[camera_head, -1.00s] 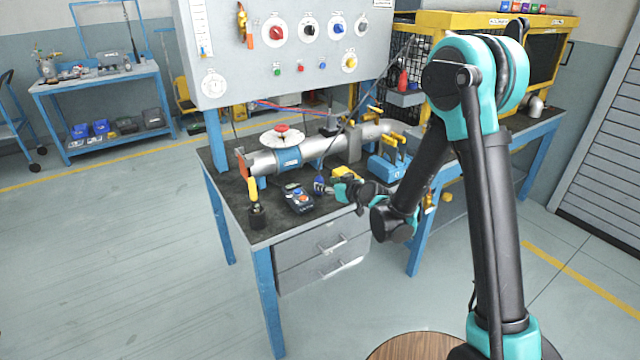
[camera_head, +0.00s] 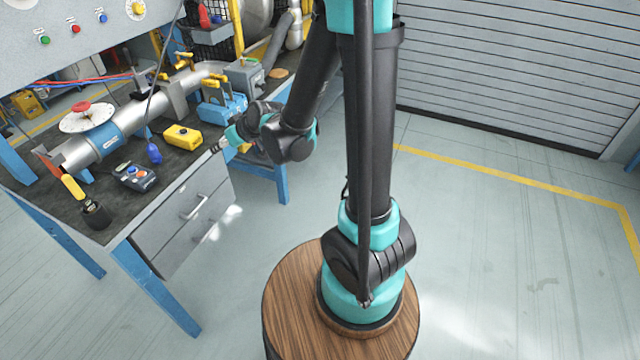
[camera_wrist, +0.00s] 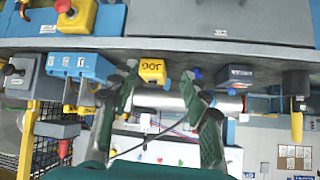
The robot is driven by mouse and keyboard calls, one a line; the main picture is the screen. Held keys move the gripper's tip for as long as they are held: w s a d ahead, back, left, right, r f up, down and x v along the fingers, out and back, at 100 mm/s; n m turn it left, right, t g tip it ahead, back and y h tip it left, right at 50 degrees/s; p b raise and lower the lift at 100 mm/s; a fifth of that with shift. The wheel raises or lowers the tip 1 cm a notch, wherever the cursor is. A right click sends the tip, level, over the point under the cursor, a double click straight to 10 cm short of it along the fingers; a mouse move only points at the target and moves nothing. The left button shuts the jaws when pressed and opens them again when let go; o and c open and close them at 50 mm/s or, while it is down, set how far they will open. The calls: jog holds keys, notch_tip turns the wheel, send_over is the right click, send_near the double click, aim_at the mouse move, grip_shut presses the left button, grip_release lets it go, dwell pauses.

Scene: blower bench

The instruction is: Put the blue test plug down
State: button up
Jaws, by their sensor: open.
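The blue test plug (camera_head: 153,153) rests on the dark bench top, its black cable rising from it. It stands between a yellow box (camera_head: 183,136) and a handheld meter (camera_head: 135,177). My gripper (camera_head: 216,147) is at the bench's front edge, right of the plug and apart from it. In the wrist view its two fingers (camera_wrist: 160,72) are spread with nothing held between them. The plug shows there as a small blue shape (camera_wrist: 197,74) beside the right fingertip, partly hidden. The yellow box, marked JOG (camera_wrist: 152,70), lies beyond the fingers.
A steel pipe (camera_head: 128,118) with a red-knobbed dial (camera_head: 87,117) runs along the bench behind. A yellow-handled tool in a black holder (camera_head: 96,214) stands at the front left corner. A blue block with yellow handles (camera_head: 222,107) is at right. Drawers (camera_head: 185,215) hang below.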

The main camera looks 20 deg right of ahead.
jog(key=s+d+f+m+g+h, duration=0.1)
jog(key=s+d+f+m+h, duration=0.1)
jog(key=s+d, duration=0.8)
jog(key=s+d+f+m+g+h, duration=0.2)
jog(key=s+d+m+h, duration=0.2)
jog(key=s+d, duration=0.6)
jog(key=d, duration=0.3)
jog(key=shift+d+f+m, duration=0.3)
jog(key=shift+d+m, duration=0.05)
jog(key=shift+m, duration=0.05)
jog(key=shift+c, duration=0.3)
